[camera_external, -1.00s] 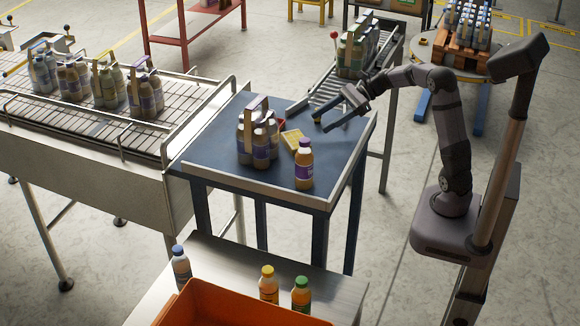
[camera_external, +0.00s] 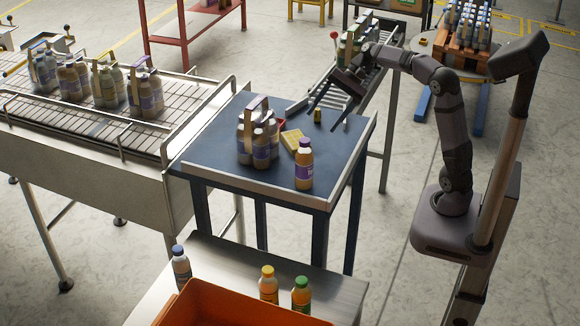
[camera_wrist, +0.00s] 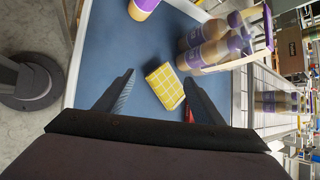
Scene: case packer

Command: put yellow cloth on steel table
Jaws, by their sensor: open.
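The yellow checked cloth (camera_external: 295,141) lies on the blue-topped table, between the bottle pack and a single bottle. In the wrist view the cloth (camera_wrist: 165,87) shows as a flat yellow patch with a pale grid, framed between my fingers. My gripper (camera_external: 323,118) is open and empty, above the far right part of the blue table, apart from the cloth. Its two fingers (camera_wrist: 158,82) point down toward the tabletop. The steel table (camera_external: 343,290) stands in front, lower than the blue table, with bare metal at its right end.
A handled bottle pack (camera_external: 245,145) and a purple-labelled bottle (camera_external: 304,165) flank the cloth. A red object (camera_external: 282,124) lies behind it. The steel table holds an orange crate (camera_external: 240,310) and several bottles. A roller conveyor (camera_external: 325,88) adjoins the blue table's back.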

